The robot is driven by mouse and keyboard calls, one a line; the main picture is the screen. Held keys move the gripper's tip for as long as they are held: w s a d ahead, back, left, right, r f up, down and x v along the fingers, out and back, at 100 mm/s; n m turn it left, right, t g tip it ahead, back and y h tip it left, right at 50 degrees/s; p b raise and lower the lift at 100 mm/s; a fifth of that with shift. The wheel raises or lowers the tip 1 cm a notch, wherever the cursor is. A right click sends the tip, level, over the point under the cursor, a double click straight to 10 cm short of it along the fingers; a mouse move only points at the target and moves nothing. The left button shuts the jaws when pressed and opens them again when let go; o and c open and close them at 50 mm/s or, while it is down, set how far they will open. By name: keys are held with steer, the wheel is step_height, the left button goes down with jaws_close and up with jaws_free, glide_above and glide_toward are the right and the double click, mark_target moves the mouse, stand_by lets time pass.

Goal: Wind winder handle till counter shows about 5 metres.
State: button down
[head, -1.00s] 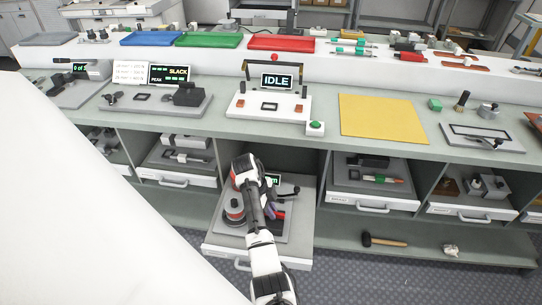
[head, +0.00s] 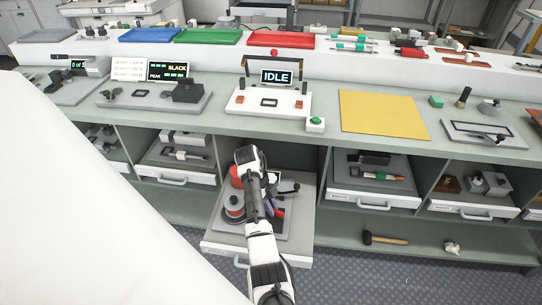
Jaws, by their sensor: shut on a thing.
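The winder (head: 285,226) stands on a grey base in a pulled-out drawer at the lower middle of the head view. A grey and red spool (head: 234,208) sits at its left. A black lever with a knob (head: 289,188) shows at its right. My arm comes up from the bottom and covers the middle of the winder. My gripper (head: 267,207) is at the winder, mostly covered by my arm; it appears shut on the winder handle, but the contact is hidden. The counter's display is hidden behind my arm, so its reading cannot be seen.
The open drawer (head: 222,247) juts out below the workbench (head: 385,145). Other drawers (head: 374,201) with tools stand either side. A tester showing IDLE (head: 276,77) and a yellow mat (head: 382,114) are on the bench. A mallet (head: 385,239) lies on the lower shelf.

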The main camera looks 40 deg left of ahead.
steer(key=c, duration=1.5)
jaws_free()
steer(key=p+v, duration=0.8)
steer(key=v, duration=0.6)
